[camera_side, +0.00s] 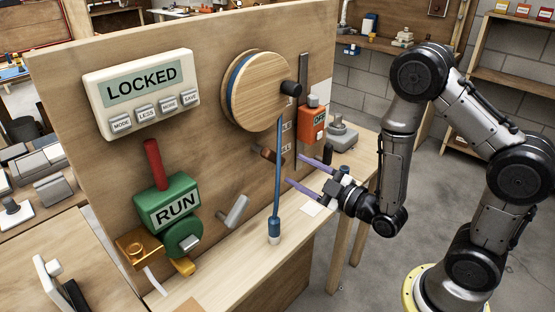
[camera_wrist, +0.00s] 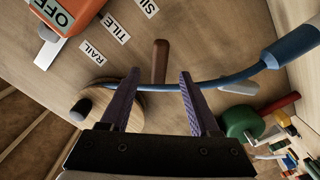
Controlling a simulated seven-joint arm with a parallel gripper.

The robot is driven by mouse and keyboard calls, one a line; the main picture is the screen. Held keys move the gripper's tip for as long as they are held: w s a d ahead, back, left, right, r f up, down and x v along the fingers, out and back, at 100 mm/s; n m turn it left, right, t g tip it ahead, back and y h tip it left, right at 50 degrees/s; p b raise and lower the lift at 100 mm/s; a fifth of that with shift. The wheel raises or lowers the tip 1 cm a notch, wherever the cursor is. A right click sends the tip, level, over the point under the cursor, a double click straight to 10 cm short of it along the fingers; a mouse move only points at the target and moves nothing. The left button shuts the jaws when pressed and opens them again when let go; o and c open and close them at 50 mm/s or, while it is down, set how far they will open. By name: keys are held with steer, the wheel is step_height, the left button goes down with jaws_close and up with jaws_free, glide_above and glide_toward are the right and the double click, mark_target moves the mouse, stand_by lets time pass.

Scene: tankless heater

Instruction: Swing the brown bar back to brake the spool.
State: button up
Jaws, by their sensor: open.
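The brown bar (camera_side: 267,153) sticks out from the upright wooden board, below the spool. In the wrist view the bar (camera_wrist: 160,60) lies just beyond and between my fingertips. The spool (camera_side: 262,88) is a round wooden disc with a blue band and a dark knob; part of it (camera_wrist: 125,97) shows behind my left finger in the wrist view. A blue cord (camera_side: 278,165) hangs from it to a blue weight (camera_side: 274,228).
A LOCKED panel (camera_side: 142,90), a green RUN box (camera_side: 168,205) with a red handle, and a grey lever (camera_side: 234,211) are left of the cord. An orange OFF box (camera_side: 312,124) is on the board right of the spool. The wooden ledge (camera_side: 210,283) runs below.

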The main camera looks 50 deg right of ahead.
mark_target(280, 160)
steer(key=w, duration=0.7)
steer(key=shift+w, duration=0.35)
jaws_close()
stand_by(1.1)
